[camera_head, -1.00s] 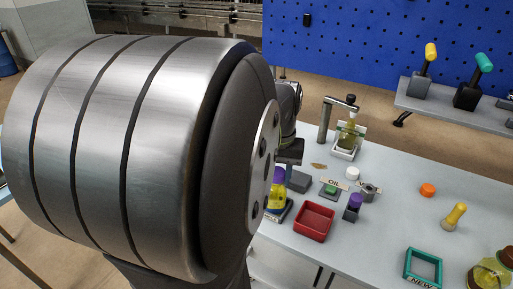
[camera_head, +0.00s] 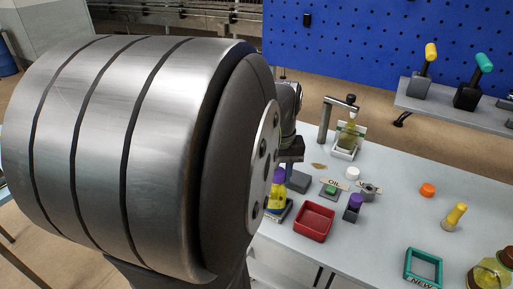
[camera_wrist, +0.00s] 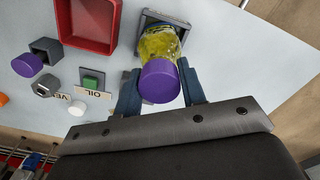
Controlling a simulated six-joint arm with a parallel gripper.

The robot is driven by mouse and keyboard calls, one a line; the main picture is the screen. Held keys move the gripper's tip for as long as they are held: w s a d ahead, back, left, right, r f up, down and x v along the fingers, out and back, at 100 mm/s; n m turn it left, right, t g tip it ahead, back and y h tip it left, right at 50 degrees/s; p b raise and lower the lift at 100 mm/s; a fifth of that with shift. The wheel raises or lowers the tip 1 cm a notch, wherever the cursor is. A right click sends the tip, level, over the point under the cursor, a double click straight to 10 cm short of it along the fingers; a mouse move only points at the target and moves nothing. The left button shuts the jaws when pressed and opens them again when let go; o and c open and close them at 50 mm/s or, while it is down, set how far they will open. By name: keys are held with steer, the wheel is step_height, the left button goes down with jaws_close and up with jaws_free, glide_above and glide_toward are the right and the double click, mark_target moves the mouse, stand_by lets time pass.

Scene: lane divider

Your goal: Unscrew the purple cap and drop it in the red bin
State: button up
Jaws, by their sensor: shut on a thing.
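The purple cap (camera_wrist: 160,82) sits on top of a bottle of yellow liquid (camera_wrist: 158,42), which stands in a dark square holder (camera_wrist: 178,22). In the head view the cap (camera_head: 279,175) and bottle (camera_head: 276,192) are partly hidden by my arm. My gripper (camera_wrist: 161,92) is at the cap, one blue finger on each side, shut on it. The cap still appears seated on the bottle. The red bin (camera_head: 331,226) stands just right of the bottle in the head view; it also shows at the upper left of the wrist view (camera_wrist: 68,48) and looks empty.
A second purple-topped piece (camera_head: 356,201) is at a grey block right of the bin. A teal frame (camera_head: 408,272) stands front right.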

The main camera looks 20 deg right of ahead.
steer(key=shift+n, duration=0.7)
steer(key=shift+n, duration=0.8)
steer(key=shift+n, duration=0.9)
steer(key=o, duration=0.7)
steer(key=shift+c, duration=0.2)
